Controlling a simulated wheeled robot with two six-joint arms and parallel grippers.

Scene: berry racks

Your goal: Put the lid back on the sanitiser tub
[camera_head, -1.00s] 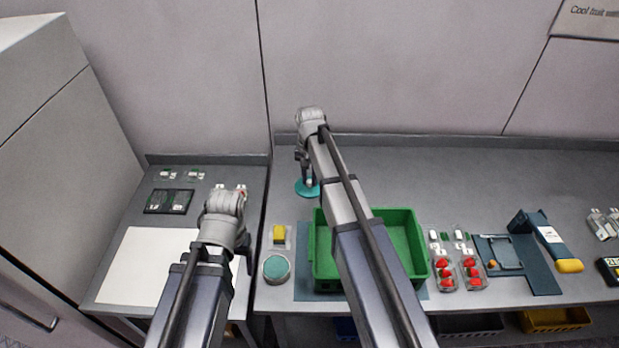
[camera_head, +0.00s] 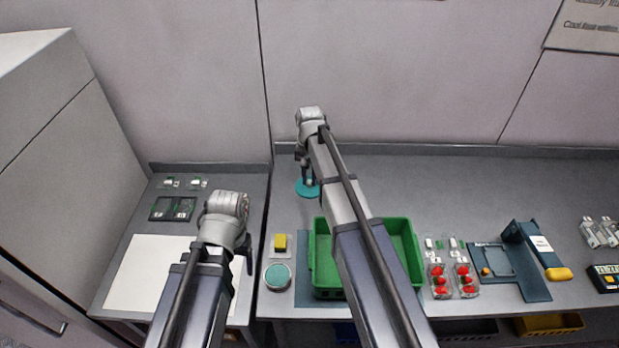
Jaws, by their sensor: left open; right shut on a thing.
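A teal round lid (camera_head: 307,188) is at the back of the bench, left of its middle. My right gripper (camera_head: 308,181) is above it and shut on it; whether the lid touches the bench is hard to tell. The sanitiser tub (camera_head: 277,275), round with a pale rim and a teal top face, stands near the front left edge of the bench. It is nearer the front than the lid and a little to its left. My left gripper (camera_head: 246,265) is open and empty, left of the tub; its fingers are partly hidden.
A yellow block on a pale base (camera_head: 280,243) stands just behind the tub. A green crate (camera_head: 405,228) is to the right, under my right arm. Berry punnets (camera_head: 440,281) and a blue scale-like device (camera_head: 525,262) lie further right. A white board (camera_head: 140,272) lies on the left table.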

